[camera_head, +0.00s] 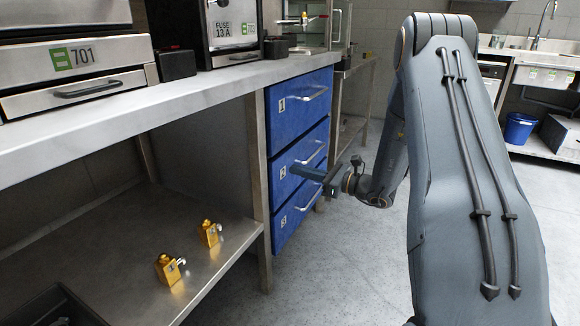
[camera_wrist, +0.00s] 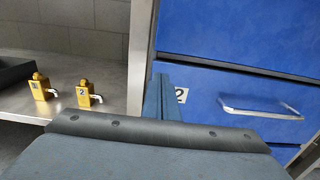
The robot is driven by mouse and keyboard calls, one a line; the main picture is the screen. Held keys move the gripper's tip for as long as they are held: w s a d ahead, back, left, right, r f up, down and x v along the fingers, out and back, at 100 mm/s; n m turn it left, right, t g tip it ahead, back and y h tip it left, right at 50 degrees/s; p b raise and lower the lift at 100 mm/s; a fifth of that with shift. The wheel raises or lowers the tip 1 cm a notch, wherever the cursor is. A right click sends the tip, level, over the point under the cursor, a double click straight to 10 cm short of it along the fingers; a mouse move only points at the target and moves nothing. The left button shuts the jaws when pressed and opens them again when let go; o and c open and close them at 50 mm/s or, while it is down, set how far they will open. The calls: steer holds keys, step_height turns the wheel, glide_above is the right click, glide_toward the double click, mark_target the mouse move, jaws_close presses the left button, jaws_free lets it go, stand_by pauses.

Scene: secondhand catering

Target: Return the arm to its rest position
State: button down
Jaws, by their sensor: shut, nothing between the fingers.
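My arm is bent, rising at the right of the head view and coming down to my gripper (camera_head: 296,169) in front of the blue drawer unit. My gripper is shut and empty, with its fingers pointing left by the drawer marked 2 (camera_head: 294,158). In the wrist view the shut fingers (camera_wrist: 159,97) show beside the number 2 label on that drawer (camera_wrist: 215,95). I cannot tell whether the fingertips touch the drawer front. The drawers marked 1 (camera_head: 297,108) and 3 (camera_head: 299,207) are above and below it. All three look closed.
The steel worktop (camera_head: 200,90) edge runs above the shelf. A blue bucket (camera_head: 519,129) is at the back right. Grey floor (camera_head: 350,260) is clear beside the drawers.

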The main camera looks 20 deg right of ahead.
steer(key=p+v, duration=0.2)
steer(key=v, duration=0.6)
steer(key=s+a+n+g, duration=0.4)
steer(key=s+a, duration=0.1)
steer(key=a, duration=0.4)
steer(key=s+a+n+g, duration=0.4)
steer(key=a+g, duration=0.1)
steer(key=a, duration=0.4)
steer(key=s+a+n+g, duration=0.4)
steer(key=s+a, duration=0.1)
steer(key=a, duration=0.4)
steer(key=s+a+n+h, duration=0.3)
steer(key=s+n+h, duration=0.1)
steer(key=s+n, duration=0.35)
steer(key=s+a+r+n+h, duration=0.1)
steer(key=s+a+n+h, duration=0.1)
steer(key=s+n+h, duration=0.4)
steer(key=s+a+n+h, duration=0.2)
steer(key=s+a+n, duration=0.1)
steer(key=s+n, duration=0.6)
steer(key=d+r+m+p, duration=0.3)
steer(key=d+r+p, duration=0.7)
steer(key=r+p, duration=0.3)
steer(key=d+r+m+p, duration=0.4)
steer(key=d+r+p, duration=0.6)
steer(key=r+p, duration=0.4)
steer(key=shift+s+d+r+h, duration=0.3)
steer(key=shift+s+d+h, duration=0.05)
steer(key=shift+d+h, duration=0.05)
